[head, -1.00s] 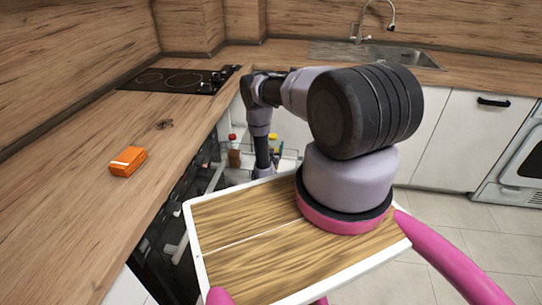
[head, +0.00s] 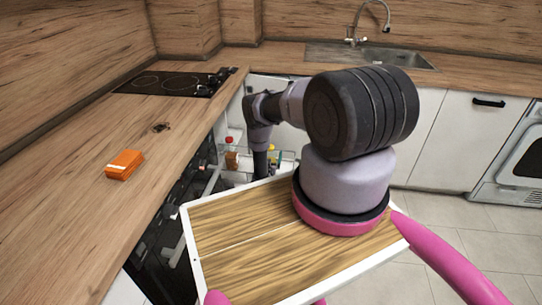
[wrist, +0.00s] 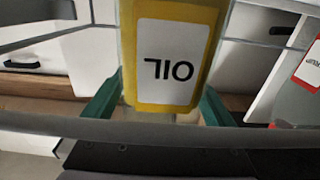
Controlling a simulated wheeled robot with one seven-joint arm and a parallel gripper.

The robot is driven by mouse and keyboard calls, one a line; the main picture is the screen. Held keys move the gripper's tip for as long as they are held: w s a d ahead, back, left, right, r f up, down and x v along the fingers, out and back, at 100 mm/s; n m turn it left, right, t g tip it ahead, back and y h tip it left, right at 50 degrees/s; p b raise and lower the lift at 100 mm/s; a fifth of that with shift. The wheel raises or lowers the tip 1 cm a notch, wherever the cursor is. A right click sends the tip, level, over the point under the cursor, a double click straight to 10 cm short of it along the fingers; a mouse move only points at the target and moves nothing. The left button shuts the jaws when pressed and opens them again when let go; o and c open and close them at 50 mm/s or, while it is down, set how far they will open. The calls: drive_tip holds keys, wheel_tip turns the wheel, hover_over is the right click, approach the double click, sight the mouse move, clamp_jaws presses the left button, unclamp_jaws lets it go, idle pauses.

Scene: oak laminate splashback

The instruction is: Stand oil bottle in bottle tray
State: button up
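The oil bottle (wrist: 165,60) is yellow with a white OIL label and shows upside down in the wrist view. The two green fingers of my gripper (wrist: 163,100) meet its two sides, so the gripper looks shut on it. In the head view only a small yellow part of the bottle (head: 272,152) shows beyond my arm, and the fingers are mostly hidden. The bottle tray (head: 240,175) is a wire-railed pull-out at the corner, under the counter. The bottle is at this tray; whether its base touches the tray floor is hidden.
A brown bottle with a red cap (head: 230,157) stands in the tray left of my arm. A red-labelled bottle (wrist: 308,68) shows at the wrist view's right edge. An orange box (head: 124,164) lies on the counter (head: 70,220). The hob (head: 175,83) and sink (head: 385,58) are farther back.

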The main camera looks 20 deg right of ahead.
drive_tip(key=shift+s+r, duration=0.1)
drive_tip(key=v, duration=1.2)
